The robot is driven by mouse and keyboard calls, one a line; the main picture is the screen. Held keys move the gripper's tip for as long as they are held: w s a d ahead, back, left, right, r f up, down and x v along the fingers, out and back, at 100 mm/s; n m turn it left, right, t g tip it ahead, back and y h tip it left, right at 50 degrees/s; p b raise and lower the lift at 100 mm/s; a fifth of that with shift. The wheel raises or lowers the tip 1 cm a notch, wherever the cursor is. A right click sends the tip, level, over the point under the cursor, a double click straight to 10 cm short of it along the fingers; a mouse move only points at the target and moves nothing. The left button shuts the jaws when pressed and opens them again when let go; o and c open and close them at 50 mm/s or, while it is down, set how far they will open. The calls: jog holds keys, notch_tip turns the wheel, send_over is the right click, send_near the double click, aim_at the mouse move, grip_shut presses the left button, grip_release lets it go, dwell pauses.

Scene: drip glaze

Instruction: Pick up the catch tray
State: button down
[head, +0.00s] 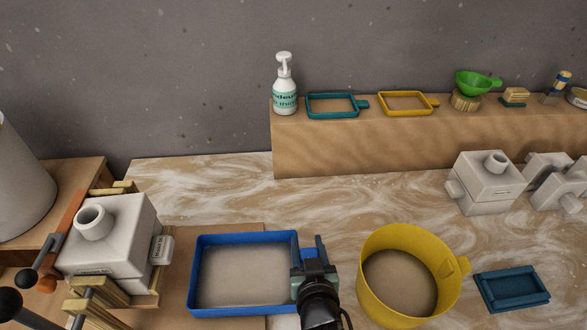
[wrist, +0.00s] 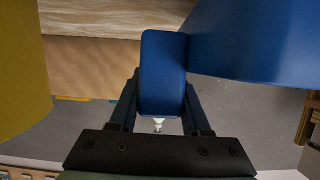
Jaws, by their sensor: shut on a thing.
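The blue catch tray (head: 194,281) is a shallow rectangular tray, level, over a brown board at the front of the table. Its short blue tab is on its right side. My gripper (head: 309,243) is shut on this tab, with one finger on each side. In the wrist view the tab (wrist: 163,75) stands between the fingers of my gripper (wrist: 160,105), and the tray's blue wall (wrist: 260,40) fills the upper right. I cannot tell whether the tray touches the board.
A yellow bucket (head: 373,297) stands close to the right of my gripper. A white mould (head: 125,230) in a wooden frame stands left of the tray. A dark blue tray (head: 512,289) lies farther right.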

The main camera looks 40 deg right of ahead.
notch_tip(320, 180, up, 14)
jog(key=p, duration=0.1)
jog(key=shift+s+d+p, duration=0.25)
jog(key=shift+d+p, duration=0.1)
dwell(0.7)
